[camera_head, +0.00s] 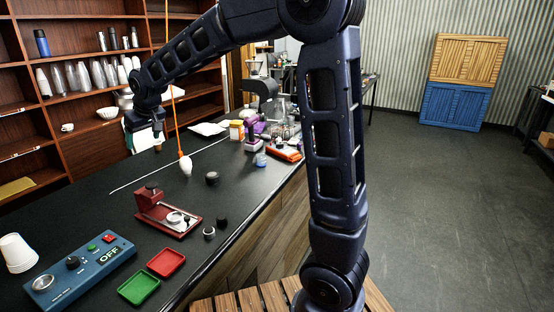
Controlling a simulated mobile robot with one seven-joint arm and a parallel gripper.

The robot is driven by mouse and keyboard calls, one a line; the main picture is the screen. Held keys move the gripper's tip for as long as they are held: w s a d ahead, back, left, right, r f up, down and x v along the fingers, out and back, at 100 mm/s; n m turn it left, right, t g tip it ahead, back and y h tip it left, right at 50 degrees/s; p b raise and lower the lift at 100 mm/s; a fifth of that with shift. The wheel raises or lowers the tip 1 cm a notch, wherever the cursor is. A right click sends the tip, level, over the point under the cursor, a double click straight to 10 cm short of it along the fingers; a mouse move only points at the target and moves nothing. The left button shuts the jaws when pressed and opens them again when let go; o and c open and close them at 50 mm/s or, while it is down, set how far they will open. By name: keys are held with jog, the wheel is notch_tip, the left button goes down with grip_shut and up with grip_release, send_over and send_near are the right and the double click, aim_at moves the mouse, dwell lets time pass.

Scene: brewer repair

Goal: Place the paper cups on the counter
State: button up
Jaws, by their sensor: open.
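A white paper cup or nested stack of cups (16,254) stands, slightly tilted in view, on the black counter (95,220) at the near left edge. More pale stacked cups (84,77) stand in a row on the wooden shelf at the back left; I cannot tell which of them are paper. My gripper (158,147) points down over the far part of the counter, in front of the shelves. It is open and small in view. A white shape shows right beside it, and I cannot tell what it is.
A blue control box (82,270), green tray (139,287), red tray (166,263) and dark red stand (168,212) occupy the near counter. An orange cord with a white end (186,168) hangs near my gripper. Bottles and tools crowd the far right. The middle left is clear.

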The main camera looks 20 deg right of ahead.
jog(key=s+d+r+m+h, duration=0.15)
jog(key=s+d, duration=0.25)
jog(key=d, duration=0.9)
jog(key=s+d+r+m, duration=0.2)
jog(key=s+d, duration=0.1)
jog(key=d, duration=1)
jog(key=s+d+f+m+h, duration=0.1)
jog(key=s+d+f+m, duration=0.1)
jog(key=s+d, duration=0.6)
jog(key=s+d+f+m+h, duration=0.1)
jog(key=s+d+f, duration=0.3)
jog(key=s+d, duration=0.5)
jog(key=shift+s+m, duration=0.55)
jog(key=shift+m, duration=0.2)
